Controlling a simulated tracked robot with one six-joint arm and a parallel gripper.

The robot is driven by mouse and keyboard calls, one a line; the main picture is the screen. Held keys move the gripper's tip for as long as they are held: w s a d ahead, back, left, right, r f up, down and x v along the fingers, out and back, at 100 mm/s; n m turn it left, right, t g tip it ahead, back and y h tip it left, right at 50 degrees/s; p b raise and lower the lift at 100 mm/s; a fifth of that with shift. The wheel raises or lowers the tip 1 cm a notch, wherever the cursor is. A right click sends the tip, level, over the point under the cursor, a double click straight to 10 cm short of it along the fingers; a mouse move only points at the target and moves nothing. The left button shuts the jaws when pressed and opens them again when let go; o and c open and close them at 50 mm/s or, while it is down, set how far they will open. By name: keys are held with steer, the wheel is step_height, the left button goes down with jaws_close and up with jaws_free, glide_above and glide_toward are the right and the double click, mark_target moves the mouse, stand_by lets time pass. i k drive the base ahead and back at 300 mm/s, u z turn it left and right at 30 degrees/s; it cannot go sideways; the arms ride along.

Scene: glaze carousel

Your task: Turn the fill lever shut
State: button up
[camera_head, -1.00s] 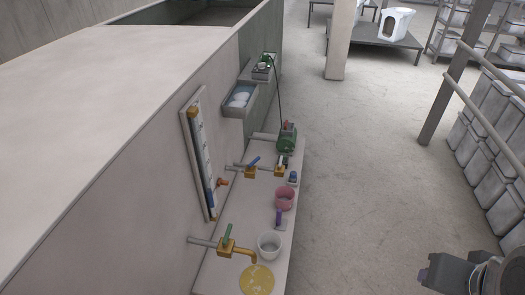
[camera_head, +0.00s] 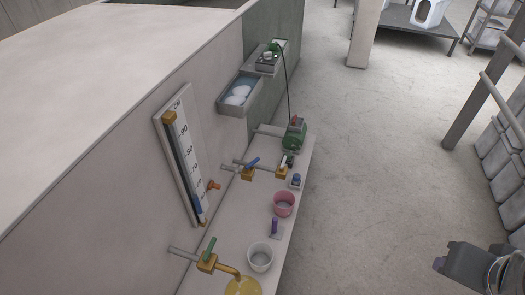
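Several valves line the wall side of the narrow bench; no label shows which is the fill lever. A green lever (camera_head: 209,246) sits tilted up on the near brass tap (camera_head: 207,262), whose spout curves down to the right. A blue lever (camera_head: 252,162) slants on a brass valve (camera_head: 248,174) farther back along a pipe. Another brass valve (camera_head: 282,173) sits right of it, its lever hard to make out. A dark grey end part of my arm, apparently my gripper (camera_head: 447,262), shows at the lower right, far from the levers. Its fingers cannot be made out.
A level gauge (camera_head: 180,155) hangs on the wall above the bench (camera_head: 240,218). A white cup (camera_head: 261,257), pink cup (camera_head: 284,204) and green pump (camera_head: 294,134) stand on the bench. An open tray (camera_head: 239,95) juts from the wall. The floor (camera_head: 375,180) right of the bench is clear.

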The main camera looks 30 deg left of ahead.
mark_target(247, 167)
steer(key=i, duration=3.3)
steer(key=u, duration=1.95)
